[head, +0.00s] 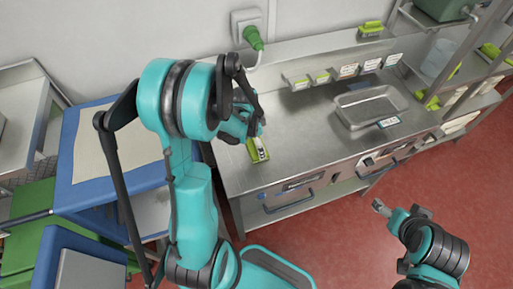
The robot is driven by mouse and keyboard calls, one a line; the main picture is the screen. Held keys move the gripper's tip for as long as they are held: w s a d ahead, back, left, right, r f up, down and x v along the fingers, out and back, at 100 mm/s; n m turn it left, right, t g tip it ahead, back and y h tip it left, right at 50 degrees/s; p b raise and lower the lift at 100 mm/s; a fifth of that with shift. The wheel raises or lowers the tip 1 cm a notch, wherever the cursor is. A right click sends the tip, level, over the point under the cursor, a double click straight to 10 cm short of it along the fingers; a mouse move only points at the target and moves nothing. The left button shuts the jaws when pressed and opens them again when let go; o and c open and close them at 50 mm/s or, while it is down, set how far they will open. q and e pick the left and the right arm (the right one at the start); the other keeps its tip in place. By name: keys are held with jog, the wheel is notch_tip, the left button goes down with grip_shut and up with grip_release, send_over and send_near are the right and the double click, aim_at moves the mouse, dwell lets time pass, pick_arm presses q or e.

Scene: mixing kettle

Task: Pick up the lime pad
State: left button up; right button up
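A small lime-green item (257,150) with a black and white top lies on the steel counter, close below my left gripper (256,126). Another lime-green item (371,28), with a raised handle-like top, sits on the ledge at the back. I cannot tell for sure which one is the lime pad. My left arm hides much of the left gripper, and its fingers are too small and covered to read. My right gripper (379,207) is low over the red floor, in front of the counter and away from both lime items. Its finger opening is unclear.
A steel tray (370,105) sits on the counter (303,137) at the right. Small labelled lime holders (320,77) line the back edge. A green plug (254,38) is in the wall socket. A blue cart (88,145) stands at the left. Mid-counter is clear.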

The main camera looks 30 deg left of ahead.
pick_arm(q)
jog(key=c, duration=1.5)
jog(key=shift+o, duration=0.2)
jog(key=shift+r, duration=0.1)
